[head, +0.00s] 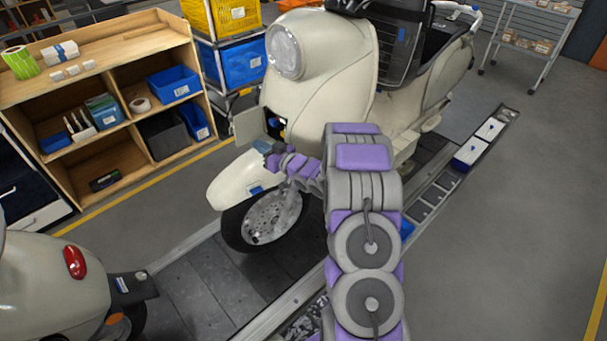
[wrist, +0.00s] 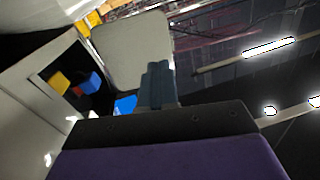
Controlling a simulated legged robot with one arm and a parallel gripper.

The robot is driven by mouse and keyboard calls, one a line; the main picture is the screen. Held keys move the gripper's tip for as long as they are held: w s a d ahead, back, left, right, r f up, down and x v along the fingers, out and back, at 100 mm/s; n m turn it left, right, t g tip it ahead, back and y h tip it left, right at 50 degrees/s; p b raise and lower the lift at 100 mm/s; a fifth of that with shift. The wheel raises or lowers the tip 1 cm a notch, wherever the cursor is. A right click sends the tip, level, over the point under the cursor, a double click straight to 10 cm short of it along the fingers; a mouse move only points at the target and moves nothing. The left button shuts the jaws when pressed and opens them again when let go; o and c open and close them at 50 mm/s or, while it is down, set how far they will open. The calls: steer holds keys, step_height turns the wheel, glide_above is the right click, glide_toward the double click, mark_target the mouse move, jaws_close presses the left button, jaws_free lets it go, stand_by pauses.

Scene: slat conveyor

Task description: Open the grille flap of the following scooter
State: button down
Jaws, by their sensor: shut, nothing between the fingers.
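The following scooter (head: 330,75) is cream with a round headlight and stands upright on the conveyor. Its grille flap (head: 250,124) stands out from the left side of the front in the head view. In the wrist view the flap (wrist: 130,48) is a pale rounded panel beside a dark opening (wrist: 72,82). Yellow, red and blue parts show inside the opening. My gripper (head: 264,146) is just below the flap in the head view. In the wrist view its fingers (wrist: 157,70) are shut and empty, overlapping the flap's lower edge; contact cannot be told.
Another cream scooter (head: 45,285) is at the lower left. A wooden shelf (head: 105,45) with bins stands at left, beside stacked yellow and blue crates (head: 240,66). The slat conveyor (head: 200,290) runs under the scooters. Grey floor (head: 510,220) at right is clear.

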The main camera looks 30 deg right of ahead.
steer(key=shift+s+p, duration=1.1)
steer(key=shift+s, duration=7.5)
steer(key=w+d+n+g+h, duration=0.1)
steer(key=w+d+g+h, duration=0.1)
steer(key=d+g, duration=0.15)
steer(key=s+a+r+m+g+h, duration=0.2)
steer(key=s+r+m+g+h, duration=0.1)
steer(key=s+r+g+h, duration=0.5)
steer(key=s+a+r+g+y, duration=0.1)
steer(key=s+a+g, duration=0.1)
steer(key=s+a, duration=0.4)
steer(key=s+a+r+g+y, duration=0.2)
steer(key=s+a, duration=0.5)
steer(key=s, duration=0.6)
steer(key=s+a+r+g+y, duration=0.1)
steer(key=s+a+g, duration=0.2)
steer(key=s+a, duration=0.4)
steer(key=s, duration=0.3)
steer(key=shift+a+r+g+y, duration=0.2)
steer(key=shift+g+y, duration=0.1)
steer(key=shift+g, duration=0.05)
